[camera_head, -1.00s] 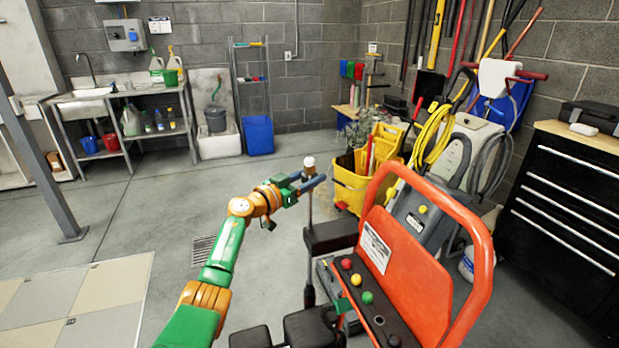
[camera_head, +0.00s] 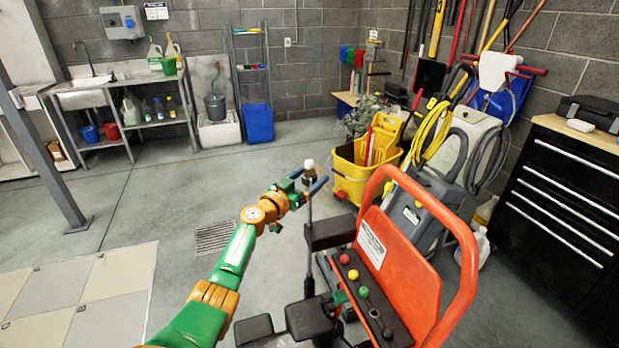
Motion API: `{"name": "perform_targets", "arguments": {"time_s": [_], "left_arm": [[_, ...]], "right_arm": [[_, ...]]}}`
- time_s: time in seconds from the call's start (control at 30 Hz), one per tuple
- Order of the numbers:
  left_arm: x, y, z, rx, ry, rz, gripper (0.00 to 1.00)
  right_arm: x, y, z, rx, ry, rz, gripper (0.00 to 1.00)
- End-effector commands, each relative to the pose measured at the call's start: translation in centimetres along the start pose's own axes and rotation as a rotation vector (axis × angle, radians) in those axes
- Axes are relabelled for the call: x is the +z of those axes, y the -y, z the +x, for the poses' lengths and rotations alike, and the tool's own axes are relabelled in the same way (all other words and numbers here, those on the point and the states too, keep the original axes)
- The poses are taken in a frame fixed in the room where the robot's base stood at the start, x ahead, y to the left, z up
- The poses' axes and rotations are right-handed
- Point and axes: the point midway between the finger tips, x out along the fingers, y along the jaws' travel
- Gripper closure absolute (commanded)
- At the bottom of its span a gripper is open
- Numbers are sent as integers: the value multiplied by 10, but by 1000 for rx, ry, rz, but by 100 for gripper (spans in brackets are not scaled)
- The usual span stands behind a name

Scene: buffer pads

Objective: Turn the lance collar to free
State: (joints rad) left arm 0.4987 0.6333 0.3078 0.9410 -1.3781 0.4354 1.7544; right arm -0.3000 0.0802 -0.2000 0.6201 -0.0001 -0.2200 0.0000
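The upright lance (camera_head: 309,235) stands beside the orange-framed machine (camera_head: 405,265), with a pale cap and a brown-orange neck (camera_head: 310,172) at its top. The neck may be the collar; its setting is too small to read. My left gripper (camera_head: 308,180) comes in from the lower left, with one dark blue finger on each side of the neck. Whether the fingers touch it cannot be told. The wrist and near finger hide part of the lance just below. My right gripper is not in view.
The machine's panel has red, yellow and green knobs (camera_head: 353,275). A yellow mop bucket (camera_head: 362,178) stands behind the lance. A grey washer with yellow hose (camera_head: 425,205) and a black drawer cabinet (camera_head: 565,205) are at right. Floor at left is clear.

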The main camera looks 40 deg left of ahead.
Motion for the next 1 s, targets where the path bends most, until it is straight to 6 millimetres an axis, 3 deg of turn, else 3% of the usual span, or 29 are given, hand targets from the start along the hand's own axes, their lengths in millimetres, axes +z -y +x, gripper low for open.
{"name": "perform_targets", "arguments": {"time_s": [0.27,0.7,1.0], "left_arm": [[0,0,-3,1,2,0,19],[0,0,-63,2,3,1,19],[1,0,-71,0,1,0,19]], "right_arm": [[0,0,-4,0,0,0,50],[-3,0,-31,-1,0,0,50],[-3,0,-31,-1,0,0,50]]}}
